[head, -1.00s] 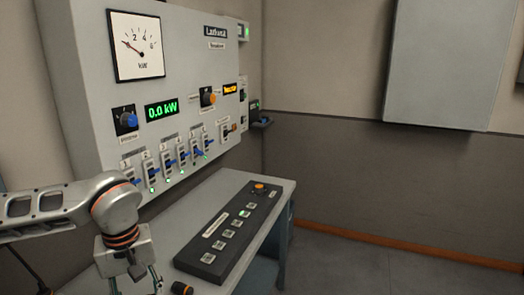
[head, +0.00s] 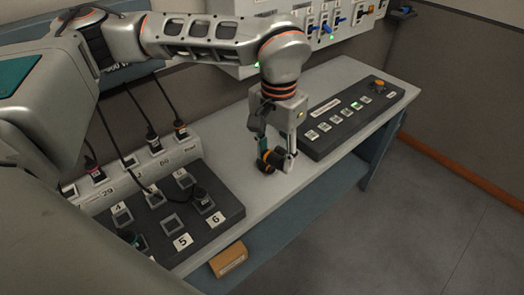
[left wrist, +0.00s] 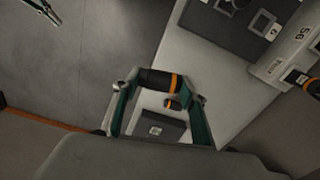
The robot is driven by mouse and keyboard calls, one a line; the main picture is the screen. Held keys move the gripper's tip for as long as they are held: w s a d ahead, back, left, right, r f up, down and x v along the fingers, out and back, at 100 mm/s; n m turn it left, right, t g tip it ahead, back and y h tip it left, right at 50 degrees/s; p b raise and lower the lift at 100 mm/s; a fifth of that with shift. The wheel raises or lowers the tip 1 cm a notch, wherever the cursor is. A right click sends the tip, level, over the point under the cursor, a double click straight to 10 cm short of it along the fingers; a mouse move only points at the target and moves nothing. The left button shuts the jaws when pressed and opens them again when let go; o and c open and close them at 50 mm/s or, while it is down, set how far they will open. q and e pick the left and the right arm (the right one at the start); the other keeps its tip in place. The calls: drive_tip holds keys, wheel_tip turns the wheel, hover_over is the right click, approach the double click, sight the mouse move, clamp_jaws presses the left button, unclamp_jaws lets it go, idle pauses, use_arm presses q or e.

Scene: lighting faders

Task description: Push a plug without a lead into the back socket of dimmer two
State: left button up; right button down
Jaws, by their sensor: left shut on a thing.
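A black plug with an orange band (head: 265,161) is between the fingers of my left gripper (head: 277,158), over the grey bench. In the left wrist view the plug (left wrist: 158,80) lies crosswise between the fingertips, and no lead shows on it. My left gripper is shut on it. A second orange-banded piece (left wrist: 172,103) shows beyond it. The dark panel with numbered sockets (head: 217,226) is at the lower left; I read 4, 5 and 6. Behind it a pale labelled strip (head: 128,176) carries several plugs with leads. My right gripper (left wrist: 42,8) shows only partly in the left wrist view.
A dark console with buttons (head: 338,118) lies on the bench to the right. The bench top (head: 235,130) is bare between panel and console. A small brown box (head: 229,260) is below the bench's front edge. Black leads hang behind the panel.

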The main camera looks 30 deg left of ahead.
use_arm(q)
drive_tip(key=s+d+r+m, duration=0.1)
drive_tip(key=d+r+m, duration=0.5)
drive_tip(key=d, duration=0.5)
drive_tip(key=a+r+n, duration=0.5)
drive_tip(key=r, duration=0.2)
drive_tip(key=w+d+n, duration=0.4)
drive_tip(key=w+d, duration=0.2)
drive_tip(key=d, duration=0.7)
drive_tip(key=shift+w+f, duration=0.15)
drive_tip(key=shift+w, duration=0.05)
drive_tip(key=shift+a, duration=0.15)
drive_tip(key=a+f+n, duration=0.3)
drive_tip(key=a+n, duration=0.7)
drive_tip(key=a+f+n, duration=0.2)
drive_tip(key=a+n, duration=0.8)
drive_tip(key=a, duration=0.1)
drive_tip(key=s+a+f+n, duration=0.1)
drive_tip(key=a+f+n, duration=0.2)
drive_tip(key=a+n, duration=0.7)
drive_tip(key=shift+a+f+n, duration=0.35)
drive_tip(key=shift+n, duration=0.15)
drive_tip(key=shift+f, duration=0.1)
